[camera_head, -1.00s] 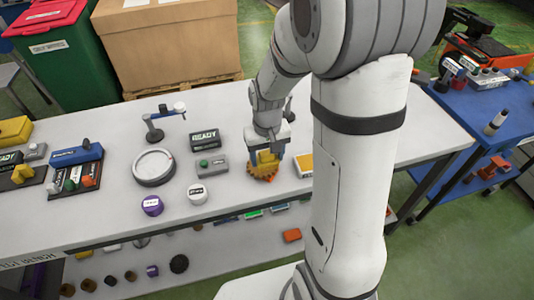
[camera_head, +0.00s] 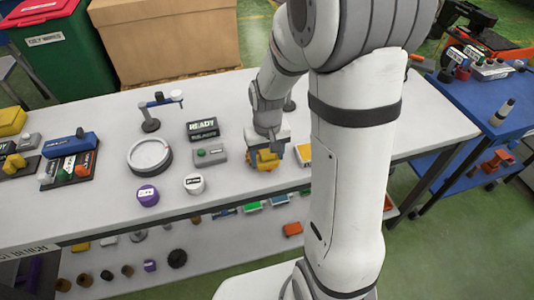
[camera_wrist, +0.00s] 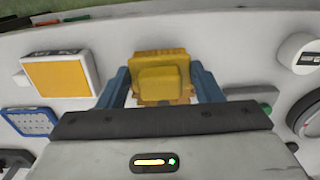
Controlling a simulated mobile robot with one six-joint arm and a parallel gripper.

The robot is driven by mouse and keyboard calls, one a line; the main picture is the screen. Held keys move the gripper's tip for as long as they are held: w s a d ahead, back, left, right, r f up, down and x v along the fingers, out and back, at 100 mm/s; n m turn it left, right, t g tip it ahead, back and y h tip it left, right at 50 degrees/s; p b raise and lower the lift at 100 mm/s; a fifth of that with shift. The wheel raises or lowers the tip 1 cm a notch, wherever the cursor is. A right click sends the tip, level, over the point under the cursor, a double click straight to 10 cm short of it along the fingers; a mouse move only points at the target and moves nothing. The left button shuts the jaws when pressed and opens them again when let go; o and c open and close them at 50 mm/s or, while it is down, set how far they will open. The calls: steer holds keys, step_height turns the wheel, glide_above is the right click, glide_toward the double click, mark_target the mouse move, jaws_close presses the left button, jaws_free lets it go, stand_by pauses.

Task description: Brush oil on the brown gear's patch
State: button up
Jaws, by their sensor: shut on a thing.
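My gripper (camera_head: 266,151) is low over the front part of the white bench, its blue fingers on either side of a yellow block. The block (camera_wrist: 163,78) fills the space between the fingers in the wrist view, and the gripper is shut on it. A brownish-orange toothed edge, seemingly the brown gear (camera_head: 260,166), shows just under the block in the head view. The block and fingers cover most of it, and its patch is hidden. I cannot tell whether block and gear touch.
A yellow-topped white box (camera_wrist: 58,75) stands beside the gripper, with a grey green-button box (camera_head: 210,156) on the other side. A READY sign (camera_head: 202,130), round dial (camera_head: 150,157), white puck (camera_head: 194,184) and purple puck (camera_head: 148,195) stand left on the bench (camera_head: 110,125).

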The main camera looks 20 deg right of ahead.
steer(key=shift+f+b, duration=0.5)
steer(key=shift+f, duration=0.1)
stand_by(0.4)
steer(key=shift+w, duration=0.5)
stand_by(3.0)
steer(key=shift+s+b, duration=0.2)
steer(key=shift+b, duration=0.1)
steer(key=shift+s, duration=0.3)
steer(key=shift+w, duration=0.25)
stand_by(0.3)
steer(key=shift+w, duration=0.25)
steer(key=shift+s, duration=0.5)
steer(key=shift+r, duration=0.1)
stand_by(0.4)
